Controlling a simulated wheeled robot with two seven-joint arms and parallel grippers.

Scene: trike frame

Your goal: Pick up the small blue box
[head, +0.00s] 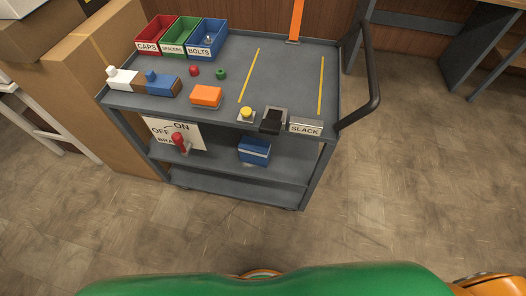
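A small blue box (254,151) with a pale band sits on the middle shelf of the grey cart, under the top's front edge. Another blue block (162,84) with a blue knob stands on the cart top at the left, next to a similar white block (122,78). A blue bin (207,40) labelled BOLTS stands at the back of the top. I cannot tell from looks alone which blue thing the task names. Neither of my grippers is in view.
The cart top (285,75) also holds red and green bins, an orange block (206,96), a yellow button (246,114) and a SLACK label (306,127). A red lever (180,142) hangs at the front left. Cardboard boxes (110,90) stand left. The floor in front is clear.

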